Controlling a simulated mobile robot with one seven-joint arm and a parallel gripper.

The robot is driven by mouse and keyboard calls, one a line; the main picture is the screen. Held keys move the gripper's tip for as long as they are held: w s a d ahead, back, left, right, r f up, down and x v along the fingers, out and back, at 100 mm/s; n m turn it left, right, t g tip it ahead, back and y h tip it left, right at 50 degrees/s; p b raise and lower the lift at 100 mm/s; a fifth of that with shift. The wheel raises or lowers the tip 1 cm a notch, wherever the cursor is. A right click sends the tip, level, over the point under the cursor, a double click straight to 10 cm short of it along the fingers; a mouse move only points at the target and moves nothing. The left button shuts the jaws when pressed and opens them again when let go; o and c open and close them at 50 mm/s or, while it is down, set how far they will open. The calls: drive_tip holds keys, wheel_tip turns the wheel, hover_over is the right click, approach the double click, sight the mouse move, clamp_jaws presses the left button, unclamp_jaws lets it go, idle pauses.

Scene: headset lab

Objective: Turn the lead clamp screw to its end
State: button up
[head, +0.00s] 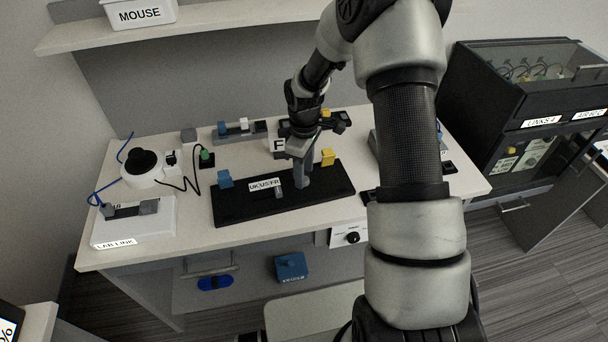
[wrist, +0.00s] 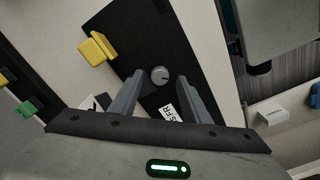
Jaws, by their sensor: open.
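A round grey knob with a slot-like mark (wrist: 160,75), which looks like the clamp screw, sits on a black board (wrist: 112,22). In the wrist view it lies between the two fingertips of my gripper (wrist: 160,78), with a gap on each side. Whether the fingertips are down at its height is hard to tell. My gripper is open and empty, and in the head view it (head: 302,180) points down over the black board (head: 240,211). The screw is hidden behind the gripper there. A white label (head: 265,185) is on the board beside the fingers.
A yellow block (head: 328,157) and a blue block (head: 225,178) stand at the board's edges. A white device marked LAB LINK (head: 150,228) and a round white device with a black top (head: 147,168) are on the left. A dark cabinet (head: 480,100) stands right.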

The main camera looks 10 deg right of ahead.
drive_tip(key=shift+f, duration=0.85)
drive_tip(key=c, duration=1)
drive_tip(key=shift+c, duration=0.2)
drive_tip(key=shift+m, duration=0.4)
drive_tip(key=m+b, duration=0.2)
drive_tip(key=m, duration=0.2)
drive_tip(key=m+b, duration=0.1)
drive_tip(key=m, duration=0.4)
drive_tip(key=shift+m, duration=0.3)
